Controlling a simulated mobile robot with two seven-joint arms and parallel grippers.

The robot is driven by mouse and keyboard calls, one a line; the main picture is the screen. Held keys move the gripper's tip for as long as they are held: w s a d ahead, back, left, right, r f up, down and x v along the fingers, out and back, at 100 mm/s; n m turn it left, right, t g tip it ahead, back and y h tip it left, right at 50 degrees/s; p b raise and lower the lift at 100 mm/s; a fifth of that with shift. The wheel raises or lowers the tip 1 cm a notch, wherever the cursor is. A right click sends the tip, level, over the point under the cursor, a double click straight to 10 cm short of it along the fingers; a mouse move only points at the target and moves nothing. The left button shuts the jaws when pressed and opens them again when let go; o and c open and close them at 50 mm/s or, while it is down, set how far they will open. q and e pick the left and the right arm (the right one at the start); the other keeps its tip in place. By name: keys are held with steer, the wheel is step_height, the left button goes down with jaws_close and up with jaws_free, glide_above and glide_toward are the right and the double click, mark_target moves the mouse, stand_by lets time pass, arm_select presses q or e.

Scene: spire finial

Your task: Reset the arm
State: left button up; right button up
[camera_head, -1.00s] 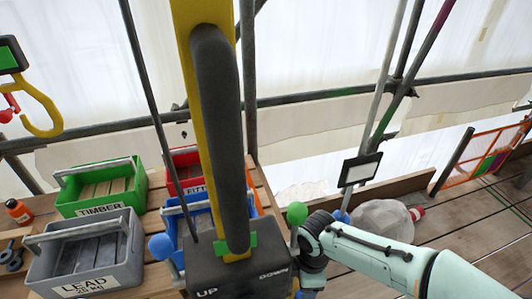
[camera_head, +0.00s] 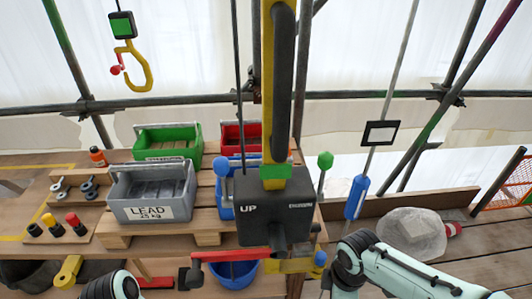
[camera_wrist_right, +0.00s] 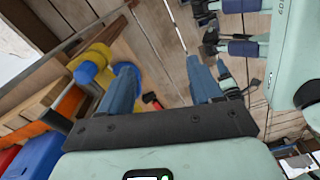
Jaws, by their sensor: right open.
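My right arm (camera_head: 425,273) comes in from the right in the head view, its dark wrist joint bent down beside the hoist control box. Its gripper is below the picture there. In the right wrist view my right gripper (camera_wrist_right: 161,82) shows two blue fingers spread apart with nothing between them, over wooden planks. Part of my left arm (camera_head: 112,286) shows at the bottom left of the head view; I cannot make out its gripper. The black control box (camera_head: 270,208), marked UP, stands at the centre on a yellow post (camera_head: 267,90), with a green-knobbed lever (camera_head: 324,162).
A grey LEAD crate (camera_head: 152,213), a green crate (camera_head: 168,133) and a red crate (camera_head: 240,130) stand on the pallet at left. A yellow hook (camera_head: 138,66) hangs upper left. A blue bucket (camera_head: 233,275) sits below the box. Planks at right hold a pale sack (camera_head: 412,232).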

steer(key=a+f+m+g+y, duration=0.1)
steer(key=a+f+m, duration=0.15)
steer(key=f, duration=0.55)
steer(key=a+f+m+y, duration=0.15)
steer(key=f+m, duration=0.25)
steer(key=f, duration=0.4)
arm_select(q)
steer(key=shift+w+r+p, duration=0.8)
steer(key=shift+r+p, duration=0.05)
steer(key=shift+r, duration=0.15)
arm_select(e)
steer(key=s+f+m, duration=1.3)
steer(key=s+f, duration=0.2)
steer(key=f, duration=0.2)
steer(key=shift+s+f+y, duration=0.15)
steer(key=shift+y, duration=0.3)
